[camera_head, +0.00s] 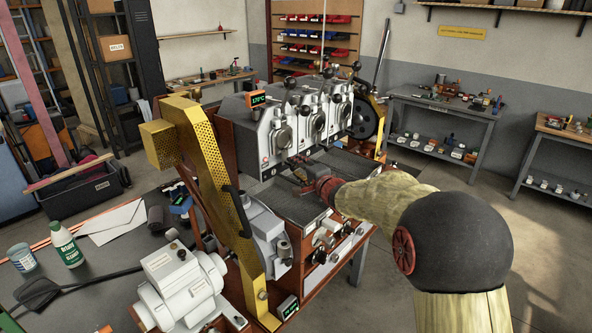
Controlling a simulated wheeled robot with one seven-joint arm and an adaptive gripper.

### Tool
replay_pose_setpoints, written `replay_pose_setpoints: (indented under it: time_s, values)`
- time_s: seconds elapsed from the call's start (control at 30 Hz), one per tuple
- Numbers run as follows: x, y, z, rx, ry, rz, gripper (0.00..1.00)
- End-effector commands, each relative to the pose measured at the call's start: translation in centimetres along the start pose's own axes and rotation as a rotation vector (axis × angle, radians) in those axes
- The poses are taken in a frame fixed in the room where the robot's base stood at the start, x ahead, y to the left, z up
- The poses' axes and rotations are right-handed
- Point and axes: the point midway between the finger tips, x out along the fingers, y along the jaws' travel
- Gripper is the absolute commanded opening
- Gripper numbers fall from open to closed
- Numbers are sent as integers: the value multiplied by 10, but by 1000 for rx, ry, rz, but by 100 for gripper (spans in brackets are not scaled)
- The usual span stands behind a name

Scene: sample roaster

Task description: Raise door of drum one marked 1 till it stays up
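The sample roaster has three grey drum fronts in a row, running from the near left to the far right. The door looks down. My gripper (299,170) is in front of and below the nearest and middle drum fronts, above the dark cooling tray (298,205). It appears apart from the door. Its fingers are small and dark, so their opening is unclear.
A yellow perforated guard (205,150) stands left of the drums, with a white motor (180,285) in front. Black-knobbed levers rise above the drums. A black flywheel (365,118) is at the far end.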

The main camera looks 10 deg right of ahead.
Motion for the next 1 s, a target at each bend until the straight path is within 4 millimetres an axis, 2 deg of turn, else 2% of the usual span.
replay_pose_setpoints:
  time_s: [0.13,0.43,1.0]
  values:
    - [11,0,1,0,-1,-1,33]
    - [13,-1,0,0,0,-1,33]
    - [13,0,0,-1,0,1,0]
